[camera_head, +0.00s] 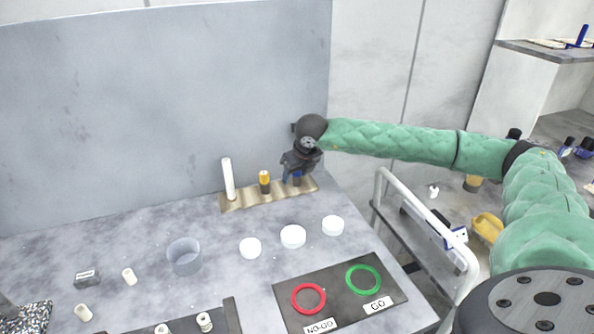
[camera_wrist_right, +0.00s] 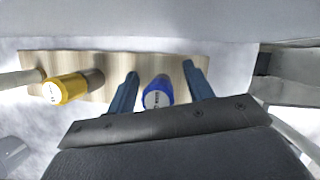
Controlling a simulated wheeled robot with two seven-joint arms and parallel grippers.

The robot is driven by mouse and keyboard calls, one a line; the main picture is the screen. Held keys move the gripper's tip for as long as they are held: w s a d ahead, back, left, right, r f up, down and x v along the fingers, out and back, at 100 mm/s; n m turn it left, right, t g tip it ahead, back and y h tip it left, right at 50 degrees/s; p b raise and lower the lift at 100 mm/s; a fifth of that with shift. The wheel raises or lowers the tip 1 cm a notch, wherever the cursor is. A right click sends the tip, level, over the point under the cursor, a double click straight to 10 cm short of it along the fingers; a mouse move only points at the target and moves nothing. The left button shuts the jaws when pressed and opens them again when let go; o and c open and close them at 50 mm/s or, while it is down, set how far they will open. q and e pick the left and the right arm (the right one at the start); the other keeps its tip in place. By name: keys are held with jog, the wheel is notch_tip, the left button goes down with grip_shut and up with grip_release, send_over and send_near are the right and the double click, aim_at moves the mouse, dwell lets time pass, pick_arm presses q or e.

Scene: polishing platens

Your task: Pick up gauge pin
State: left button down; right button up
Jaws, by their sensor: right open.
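A wooden rack (camera_head: 238,202) on the table by the back panel holds a white rod (camera_head: 228,178), a yellow-topped pin (camera_head: 264,177) and a blue-topped pin (camera_head: 297,179), all upright. The task does not say which is the gauge pin. My right gripper (camera_head: 291,180) is at the rack's right end, over the blue-topped pin. In the wrist view, the open blue fingers (camera_wrist_right: 160,72) stand on either side of the blue-topped pin (camera_wrist_right: 158,93), with gaps visible on both sides. The yellow-topped pin (camera_wrist_right: 66,88) is left of the fingers.
White round discs (camera_head: 293,237) and a clear cup (camera_head: 184,256) stand in front of the rack. A dark mat (camera_head: 340,296) with a red NO-GO ring and a green GO ring lies nearer. A grey panel (camera_head: 160,90) rises close behind the rack. A railed cart (camera_head: 420,235) stands right.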

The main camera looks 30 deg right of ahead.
jog(key=c, duration=1.1)
jog(key=shift+o, duration=0.2)
